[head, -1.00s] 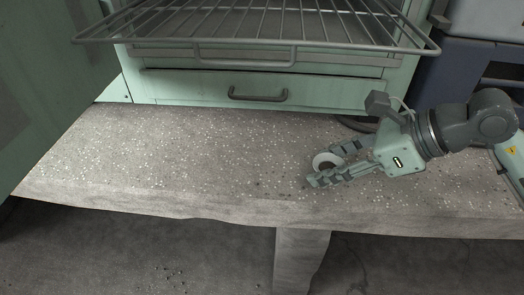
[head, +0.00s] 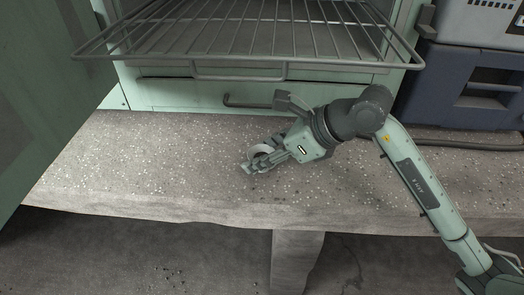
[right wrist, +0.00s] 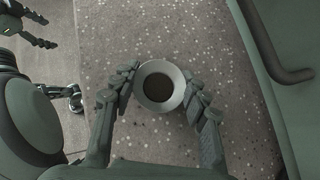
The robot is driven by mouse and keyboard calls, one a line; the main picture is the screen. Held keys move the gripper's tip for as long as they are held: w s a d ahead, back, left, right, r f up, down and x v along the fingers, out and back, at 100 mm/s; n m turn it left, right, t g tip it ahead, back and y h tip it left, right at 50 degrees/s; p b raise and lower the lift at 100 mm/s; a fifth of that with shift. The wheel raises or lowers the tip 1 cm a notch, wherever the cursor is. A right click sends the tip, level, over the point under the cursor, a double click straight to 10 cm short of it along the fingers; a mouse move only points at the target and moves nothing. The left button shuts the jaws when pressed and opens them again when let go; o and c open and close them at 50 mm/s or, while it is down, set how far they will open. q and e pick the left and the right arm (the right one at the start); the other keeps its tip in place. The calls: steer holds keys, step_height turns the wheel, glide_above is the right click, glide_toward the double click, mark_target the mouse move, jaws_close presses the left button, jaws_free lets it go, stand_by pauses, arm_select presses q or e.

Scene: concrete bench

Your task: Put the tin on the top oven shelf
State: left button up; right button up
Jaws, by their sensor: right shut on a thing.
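The tin (right wrist: 158,86) is a small round light-grey cup with a dark inside, seen from above in the right wrist view. Its pale rim (head: 260,150) shows in the head view, partly hidden by the fingers. My right gripper (head: 258,160) is shut on the tin, with one finger on each side, over the bench near its middle. A wire oven shelf (head: 300,62) sticks out of the pale green oven, above and behind the gripper. Whether other shelves are inside is out of view. My left gripper (right wrist: 52,68) shows at the right wrist view's left edge, its fingers apart and empty.
The concrete bench (head: 150,165) is clear to the left. An open green oven door (head: 55,100) stands at the left. A drawer front with a dark handle (head: 240,102) is below the shelf. A dark blue crate (head: 450,90) stands at the right.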

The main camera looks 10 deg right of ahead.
steer(key=shift+f, duration=0.1)
steer(key=o, duration=1.1)
arm_select(q)
steer(key=shift+s+r, duration=0.1)
steer(key=shift+r, duration=0.2)
